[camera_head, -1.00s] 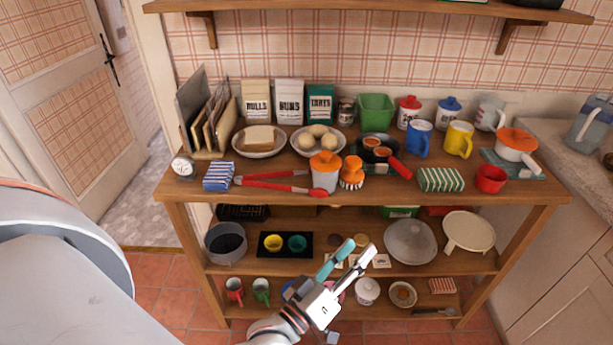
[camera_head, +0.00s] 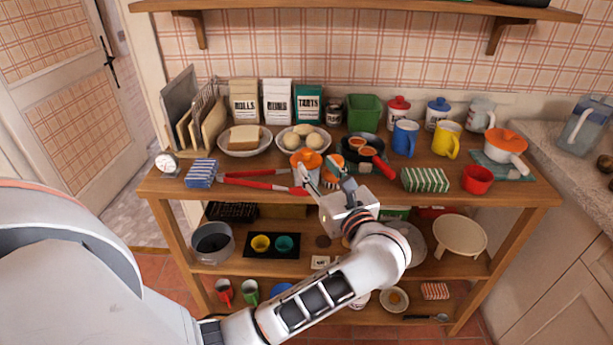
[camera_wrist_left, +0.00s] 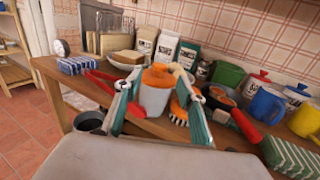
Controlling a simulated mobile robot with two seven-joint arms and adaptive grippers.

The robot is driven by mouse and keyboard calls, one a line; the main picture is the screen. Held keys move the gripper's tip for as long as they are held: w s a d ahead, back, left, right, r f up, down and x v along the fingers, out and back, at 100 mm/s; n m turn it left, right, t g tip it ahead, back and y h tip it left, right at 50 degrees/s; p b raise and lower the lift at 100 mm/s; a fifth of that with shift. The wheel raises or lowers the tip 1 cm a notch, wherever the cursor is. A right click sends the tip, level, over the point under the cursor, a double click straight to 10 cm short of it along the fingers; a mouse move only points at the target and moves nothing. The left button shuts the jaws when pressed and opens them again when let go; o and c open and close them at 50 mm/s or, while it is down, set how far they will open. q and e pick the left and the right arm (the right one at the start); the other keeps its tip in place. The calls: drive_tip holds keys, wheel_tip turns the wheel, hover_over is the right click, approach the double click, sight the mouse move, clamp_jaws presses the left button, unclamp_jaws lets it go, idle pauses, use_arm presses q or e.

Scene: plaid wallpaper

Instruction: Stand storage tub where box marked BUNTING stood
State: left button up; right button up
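A white tub with an orange lid (camera_head: 306,160) stands upright near the front edge of the tabletop; it also shows in the left wrist view (camera_wrist_left: 155,92). My left gripper (camera_head: 322,176) is open at its front side. In the left wrist view the spread fingers (camera_wrist_left: 157,88) flank the tub on both sides; contact cannot be told. An open green tub (camera_head: 364,112) stands at the back. I can read no label BUNTING; the packs at the back read ROLLS (camera_head: 244,101), apparently BUNS (camera_head: 277,101), and TARTS (camera_head: 308,104). My right gripper is not in view.
An orange-topped brush (camera_wrist_left: 179,108) stands close right of the lidded tub. Red-handled tongs (camera_head: 262,184) lie left of it, and a pan (camera_head: 362,146) stands behind right. Bread and bun plates, mugs and striped cloths crowd the tabletop (camera_head: 440,206).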

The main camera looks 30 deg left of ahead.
sight(308, 156)
use_arm(q)
drive_tip(key=x, duration=0.7)
drive_tip(key=shift+w+a+f, duration=0.1)
drive_tip(key=shift+w+a, duration=0.05)
drive_tip(key=shift+a, duration=0.1)
clamp_jaws()
